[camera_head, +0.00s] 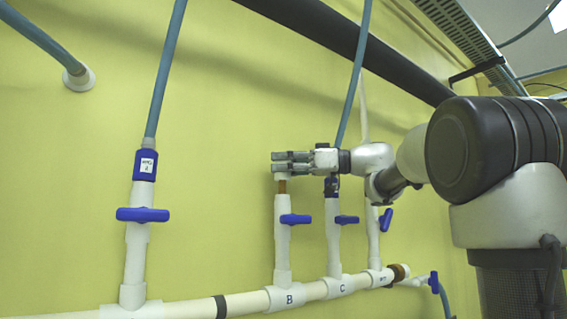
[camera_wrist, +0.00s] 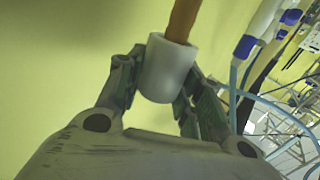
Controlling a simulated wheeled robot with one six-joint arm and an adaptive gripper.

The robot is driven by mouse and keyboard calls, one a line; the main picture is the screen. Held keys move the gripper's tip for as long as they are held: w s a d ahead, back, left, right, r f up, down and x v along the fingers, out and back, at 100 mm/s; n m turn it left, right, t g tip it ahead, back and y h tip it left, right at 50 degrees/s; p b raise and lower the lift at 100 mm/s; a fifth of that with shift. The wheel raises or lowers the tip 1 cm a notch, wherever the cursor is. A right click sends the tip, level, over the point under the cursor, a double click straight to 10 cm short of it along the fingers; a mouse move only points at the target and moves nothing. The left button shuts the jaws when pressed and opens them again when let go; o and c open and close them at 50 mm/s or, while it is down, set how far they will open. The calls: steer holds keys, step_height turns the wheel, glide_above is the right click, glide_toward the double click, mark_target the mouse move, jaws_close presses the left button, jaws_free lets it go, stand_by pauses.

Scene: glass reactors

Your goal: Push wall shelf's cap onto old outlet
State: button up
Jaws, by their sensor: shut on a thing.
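My gripper (camera_head: 279,162) is shut on a small white cap (camera_wrist: 165,75), above valve branch B. The cap also shows in the head view just below the fingers (camera_head: 281,177). The old outlet is the brown stub (camera_head: 282,188) on top of branch B (camera_head: 282,235). In the wrist view the brown stub (camera_wrist: 183,20) meets the cap's open end and its tip is inside the rim. How deep it sits is hidden. The cap looks roughly in line with the stub.
Branch C (camera_head: 334,235) with its hose stands close to the right of B, under my wrist. A hosed branch (camera_head: 138,225) stands at left. Blue valve handles stick out, B's (camera_head: 295,219) included. A dark pipe (camera_head: 330,38) crosses above. Wall left of B is clear.

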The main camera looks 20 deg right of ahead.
mark_target(284, 178)
steer(key=shift+f, duration=0.7)
steer(key=shift+f, duration=0.35)
steer(key=shift+f, duration=0.7)
stand_by(0.5)
steer(key=o, duration=1.1)
steer(key=v, duration=1.2)
